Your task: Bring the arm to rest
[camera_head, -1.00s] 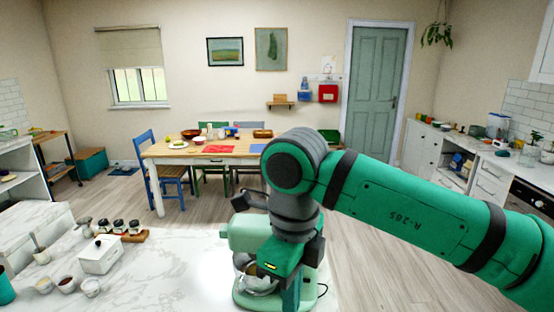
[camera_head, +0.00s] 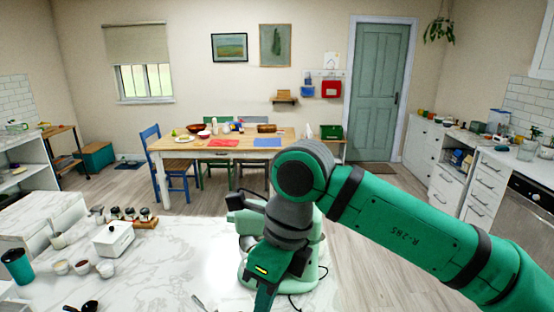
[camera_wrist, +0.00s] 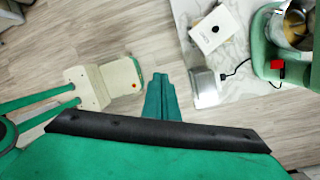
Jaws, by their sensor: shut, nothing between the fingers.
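My green arm with black bands reaches in from the right in the head view and bends down at its elbow. My gripper (camera_head: 264,298) points down at the bottom edge of that view, in front of the pale green stand mixer (camera_head: 250,268), and partly hides it. In the wrist view my gripper (camera_wrist: 160,100) shows as narrow green fingers held together, with nothing between them. The stand mixer (camera_wrist: 264,55) is at the right of that view, apart from the fingers.
The marble counter (camera_head: 180,265) holds a white lidded box (camera_head: 113,238), small bowls and a dark green cup (camera_head: 17,267). In the wrist view a grey metallic item (camera_wrist: 205,88) lies close right of the fingers. A wooden dining table (camera_head: 185,153) stands beyond open floor.

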